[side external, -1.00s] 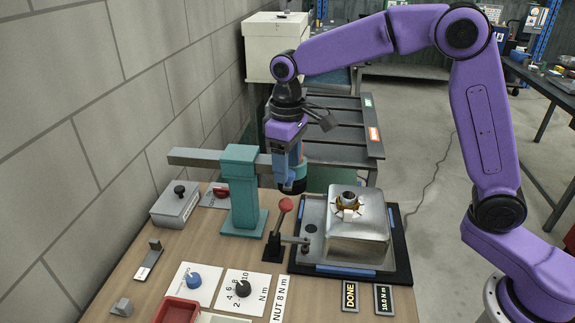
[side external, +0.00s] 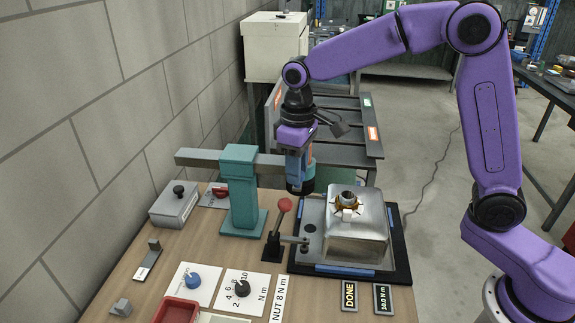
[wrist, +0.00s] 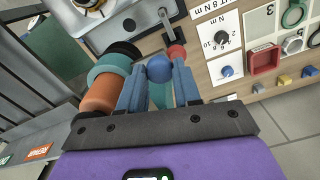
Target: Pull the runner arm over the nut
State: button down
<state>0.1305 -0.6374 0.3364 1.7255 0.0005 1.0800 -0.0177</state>
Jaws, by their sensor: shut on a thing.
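The runner arm (side external: 200,158) is a grey bar on a teal column (side external: 241,190). Its runner head (wrist: 103,88), an orange and teal cylinder with a black end, hangs beside my gripper. My gripper (side external: 297,178) is shut on the runner's blue ball knob (wrist: 159,68), seen between the fingers in the wrist view. The nut (side external: 348,198) sits on top of a silver housing (side external: 358,235), amid bronze prongs. The runner head is left of and behind the nut, not over it. The nut is partly cut off at the top of the wrist view (wrist: 90,4).
A clamp lever with a red knob (side external: 284,205) stands left of the housing. A wall runs along the left.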

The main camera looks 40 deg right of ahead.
jog(key=s+d, duration=0.8)
jog(key=shift+s+d, duration=0.25)
jog(key=shift+d, duration=0.1)
jog(key=c, duration=0.8)
grip_release()
jog(key=shift+d, duration=0.1)
notch_tip(320, 180, up, 18)
jog(key=shift+f, duration=0.25)
